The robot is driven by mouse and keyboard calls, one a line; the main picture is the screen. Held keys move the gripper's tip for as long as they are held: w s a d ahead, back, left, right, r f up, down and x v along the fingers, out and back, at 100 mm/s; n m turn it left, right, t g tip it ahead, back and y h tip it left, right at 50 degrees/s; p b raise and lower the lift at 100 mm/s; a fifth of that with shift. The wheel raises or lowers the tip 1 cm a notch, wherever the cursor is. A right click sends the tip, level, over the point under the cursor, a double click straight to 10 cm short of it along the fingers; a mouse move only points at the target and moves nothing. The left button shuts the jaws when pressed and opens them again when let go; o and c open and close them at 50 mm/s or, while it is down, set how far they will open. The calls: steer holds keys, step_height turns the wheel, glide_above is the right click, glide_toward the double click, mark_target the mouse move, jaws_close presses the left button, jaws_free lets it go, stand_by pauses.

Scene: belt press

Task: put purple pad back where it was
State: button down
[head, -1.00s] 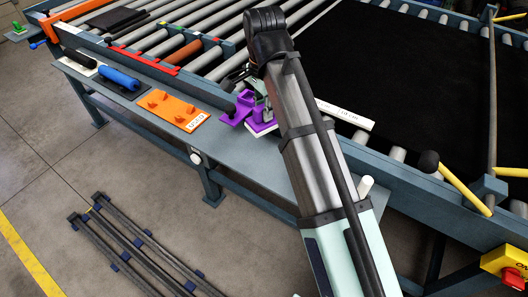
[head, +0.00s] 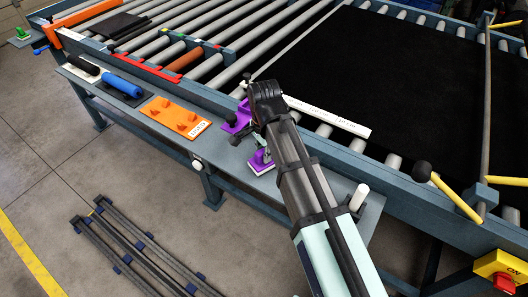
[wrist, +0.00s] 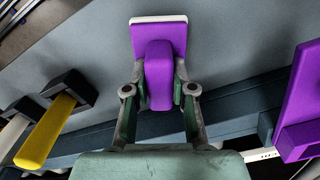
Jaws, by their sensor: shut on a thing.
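The purple pad (head: 261,164) has a flat purple plate with a pale edge and a raised purple grip block. It is at the front edge of the grey side shelf (head: 232,163). In the wrist view my gripper (wrist: 160,92) is shut on the grip block of the pad (wrist: 172,34), one finger on each side. In the head view my gripper (head: 259,143) is partly hidden by my arm. I cannot tell if the pad touches the shelf. A second purple piece (head: 238,117) stands on the shelf behind and left of the pad; it shows at the right in the wrist view (wrist: 303,105).
An orange plate with knobs (head: 174,117) and a blue roller (head: 122,84) lie on the shelf farther left. The roller bed with a black belt (head: 400,80) is behind. A white strip (head: 325,116) lies along its edge. A white peg (head: 360,190) stands right of my arm.

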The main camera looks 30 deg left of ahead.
steer(key=shift+f, duration=0.35)
steer(key=shift+f, duration=0.1)
steer(key=c, duration=1)
jaws_free()
step_height(320, 180, up, 12)
steer(key=b, duration=0.2)
steer(key=shift+b, duration=0.4)
